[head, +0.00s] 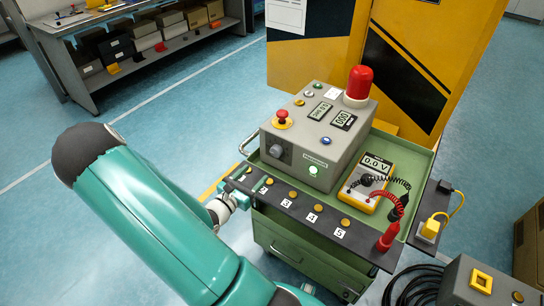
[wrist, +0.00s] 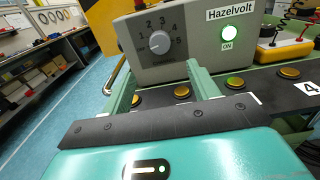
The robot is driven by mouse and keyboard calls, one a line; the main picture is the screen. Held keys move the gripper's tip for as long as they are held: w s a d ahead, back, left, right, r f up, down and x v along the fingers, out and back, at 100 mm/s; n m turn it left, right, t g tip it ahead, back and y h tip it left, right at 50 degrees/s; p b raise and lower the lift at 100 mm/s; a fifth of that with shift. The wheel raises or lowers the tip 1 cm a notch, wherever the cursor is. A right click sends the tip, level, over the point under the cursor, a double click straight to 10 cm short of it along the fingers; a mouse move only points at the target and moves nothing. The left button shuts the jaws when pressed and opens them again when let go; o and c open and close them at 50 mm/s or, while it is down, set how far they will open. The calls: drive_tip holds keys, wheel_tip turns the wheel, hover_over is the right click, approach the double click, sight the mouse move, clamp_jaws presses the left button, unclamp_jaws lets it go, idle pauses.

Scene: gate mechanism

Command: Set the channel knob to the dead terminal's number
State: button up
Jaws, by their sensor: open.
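The channel knob (wrist: 159,42) is a grey dial on the front of the grey box, with numerals 1 to 5 around it. I cannot tell surely which number it points at. It also shows in the head view (head: 277,151). My gripper (wrist: 165,72) is open and empty, its two green fingers below and in front of the knob, apart from it. A row of brass terminals (head: 292,195) runs along the dark strip; labels 3, 4 and 5 are legible. The yellow meter (head: 368,180) reads 0.0 V. A red probe (head: 388,237) stands at the strip's right end.
The grey box (head: 322,128) carries a red stop button (head: 282,118), a red beacon (head: 359,84), displays and a lit green lamp (head: 313,170). It sits on a green cart (head: 283,243). A yellow-black gate stands behind. Cables lie at right; blue floor is open at left.

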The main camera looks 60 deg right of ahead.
sight(274, 154)
drive_tip(key=d, duration=0.3)
drive_tip(key=s+d, duration=0.1)
drive_tip(key=d, duration=0.7)
drive_tip(key=shift+s, duration=0.35)
drive_tip(key=c, duration=1)
